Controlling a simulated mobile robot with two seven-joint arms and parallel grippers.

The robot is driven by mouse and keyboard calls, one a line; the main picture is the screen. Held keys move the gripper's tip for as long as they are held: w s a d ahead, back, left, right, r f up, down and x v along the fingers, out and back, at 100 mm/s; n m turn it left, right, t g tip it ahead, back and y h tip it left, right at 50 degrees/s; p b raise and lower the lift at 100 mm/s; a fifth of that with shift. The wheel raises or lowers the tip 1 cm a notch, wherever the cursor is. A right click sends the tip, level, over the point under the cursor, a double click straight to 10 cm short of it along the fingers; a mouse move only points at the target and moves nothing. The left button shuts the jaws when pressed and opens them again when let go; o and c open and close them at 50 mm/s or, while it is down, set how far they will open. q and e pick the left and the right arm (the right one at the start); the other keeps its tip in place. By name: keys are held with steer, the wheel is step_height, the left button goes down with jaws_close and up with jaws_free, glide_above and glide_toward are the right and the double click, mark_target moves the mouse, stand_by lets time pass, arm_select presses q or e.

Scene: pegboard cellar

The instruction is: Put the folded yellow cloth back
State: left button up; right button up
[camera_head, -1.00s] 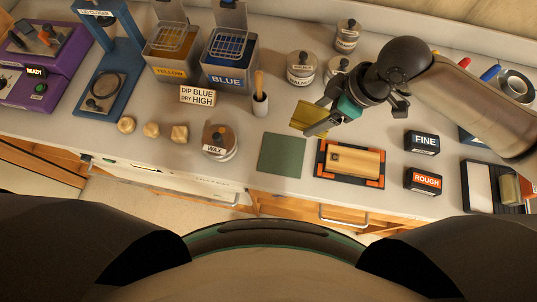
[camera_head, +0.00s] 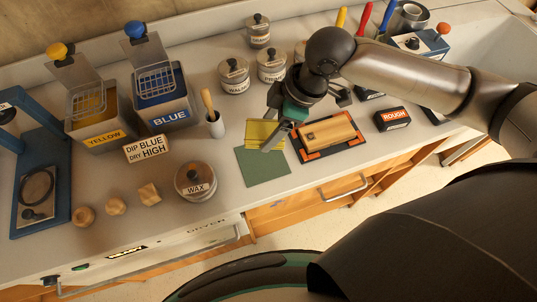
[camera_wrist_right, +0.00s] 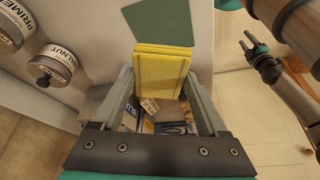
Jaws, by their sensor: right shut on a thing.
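The folded yellow cloth (camera_head: 265,133) is held by my right gripper (camera_head: 277,133), above the worktop at the far edge of a flat green mat (camera_head: 262,167). In the right wrist view the cloth (camera_wrist_right: 162,75) sits between the two fingers of the right gripper (camera_wrist_right: 163,82), with the green mat (camera_wrist_right: 160,22) just beyond it. I cannot tell whether the cloth touches the mat.
A wood block (camera_head: 327,131) lies in a black and orange holder right of the mat. A wax tin (camera_head: 195,181) stands to the left, and a brush cup (camera_head: 214,124) behind. Labelled tins (camera_head: 233,75) stand at the back. The mat's surface is bare.

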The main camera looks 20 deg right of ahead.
mark_target(264, 161)
step_height(264, 161, down, 12)
steer(key=shift+a+r+b, duration=0.1)
steer(key=shift+r+b, duration=0.1)
steer(key=shift+b, duration=0.65)
steer(key=o, duration=1.1)
steer(key=shift+f, duration=0.1)
steer(key=p+v, duration=0.2)
steer(key=v, duration=1)
